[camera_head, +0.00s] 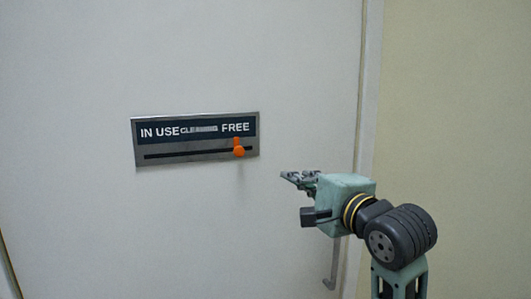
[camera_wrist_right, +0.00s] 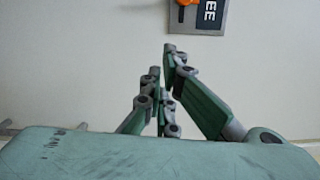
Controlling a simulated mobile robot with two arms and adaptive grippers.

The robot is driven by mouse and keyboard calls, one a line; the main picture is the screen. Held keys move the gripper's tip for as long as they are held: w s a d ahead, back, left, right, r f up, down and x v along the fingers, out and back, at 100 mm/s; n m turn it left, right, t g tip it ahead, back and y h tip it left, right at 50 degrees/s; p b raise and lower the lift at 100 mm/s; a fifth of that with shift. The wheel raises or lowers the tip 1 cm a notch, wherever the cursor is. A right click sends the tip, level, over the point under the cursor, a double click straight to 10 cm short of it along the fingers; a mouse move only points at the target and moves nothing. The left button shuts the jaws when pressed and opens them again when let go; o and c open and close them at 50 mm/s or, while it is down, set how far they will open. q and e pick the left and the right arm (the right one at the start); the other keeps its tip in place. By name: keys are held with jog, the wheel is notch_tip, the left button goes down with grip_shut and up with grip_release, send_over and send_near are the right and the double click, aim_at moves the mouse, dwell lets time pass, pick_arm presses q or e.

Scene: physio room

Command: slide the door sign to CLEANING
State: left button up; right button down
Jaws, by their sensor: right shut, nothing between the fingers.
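The door sign (camera_head: 196,137) is a grey metal plate on the white door, with a dark band reading IN USE, a smaller middle word that is hard to read, and FREE. An orange slider knob (camera_head: 238,148) sits in the slot under FREE, at the right end. My right gripper (camera_head: 284,175) is to the right of the sign and a little lower, apart from the knob, shut and empty. In the right wrist view the knob (camera_wrist_right: 187,3) and the sign's end (camera_wrist_right: 210,18) show at the top edge, beyond my fingertips. My left gripper is not in view.
The white door (camera_head: 70,220) fills most of the view. A door handle (camera_head: 333,265) hangs below my right gripper. The door frame (camera_head: 368,90) and a beige wall (camera_head: 460,90) are at the right. The door surface left of and below the sign is clear.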

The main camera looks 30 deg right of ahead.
jog(key=w+p, duration=0.1)
jog(key=w, duration=0.2)
jog(key=w+r+p, duration=0.1)
jog(key=w+p, duration=0.1)
jog(key=w, duration=0.1)
jog(key=w+a+r+p, duration=0.1)
jog(key=w, duration=0.3)
jog(key=shift+w+r, duration=0.1)
jog(key=shift+r, duration=0.15)
jog(key=shift+w+a+r+p, duration=0.1)
jog(key=shift+a+p, duration=0.25)
jog(key=shift+a, duration=0.25)
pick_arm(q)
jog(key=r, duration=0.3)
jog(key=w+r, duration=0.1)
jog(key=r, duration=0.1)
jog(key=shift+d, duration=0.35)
pick_arm(e)
jog(key=shift+d, duration=0.1)
jog(key=p, duration=0.2)
send_near(222, 155)
jog(key=w, duration=0.4)
jog(key=shift+w+d, duration=0.3)
jog(key=shift+w, duration=0.05)
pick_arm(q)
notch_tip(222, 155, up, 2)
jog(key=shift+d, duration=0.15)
pick_arm(e)
jog(key=shift+d, duration=0.1)
